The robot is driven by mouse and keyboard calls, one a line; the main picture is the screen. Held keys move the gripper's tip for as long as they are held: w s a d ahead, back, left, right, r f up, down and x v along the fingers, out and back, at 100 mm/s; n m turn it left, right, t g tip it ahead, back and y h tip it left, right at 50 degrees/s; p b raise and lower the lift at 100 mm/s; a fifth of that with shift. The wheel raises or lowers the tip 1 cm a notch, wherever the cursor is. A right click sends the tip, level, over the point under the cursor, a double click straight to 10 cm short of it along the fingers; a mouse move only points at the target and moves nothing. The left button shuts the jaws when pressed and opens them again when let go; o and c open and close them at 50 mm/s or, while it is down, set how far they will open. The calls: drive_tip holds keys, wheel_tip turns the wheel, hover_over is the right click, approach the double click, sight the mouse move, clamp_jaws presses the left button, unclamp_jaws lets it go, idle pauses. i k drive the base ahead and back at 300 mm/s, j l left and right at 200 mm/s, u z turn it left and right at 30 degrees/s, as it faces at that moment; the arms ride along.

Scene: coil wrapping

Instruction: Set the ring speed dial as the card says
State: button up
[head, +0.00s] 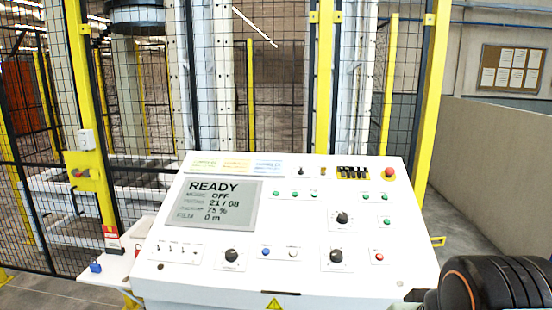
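A white sloped control console (300,190) stands in front of me. It carries three black dials: an upper right dial (342,217), a lower right dial (336,256) and a lower left dial (232,255). Their labels are too small to read, so I cannot tell which is ring speed. My gripper is not in view.
Small switches (178,249), a blue button (265,252), a white button (293,254), green buttons and a red mushroom button (388,174) surround the dials. A mesh fence (280,100) stands behind. My dark arm part is at bottom right.

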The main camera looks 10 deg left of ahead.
sight(343, 218)
drive_tip(key=i+j, duration=0.25)
drive_tip(key=j, duration=0.15)
drive_tip(key=i+j, duration=0.25)
drive_tip(key=j, duration=0.15)
drive_tip(key=i+j, duration=0.25)
drive_tip(key=j, duration=0.15)
drive_tip(key=i+j, duration=0.25)
drive_tip(key=j, duration=0.15)
drive_tip(key=i+j, duration=0.2)
drive_tip(key=j, duration=0.2)
drive_tip(key=z, duration=1.25)
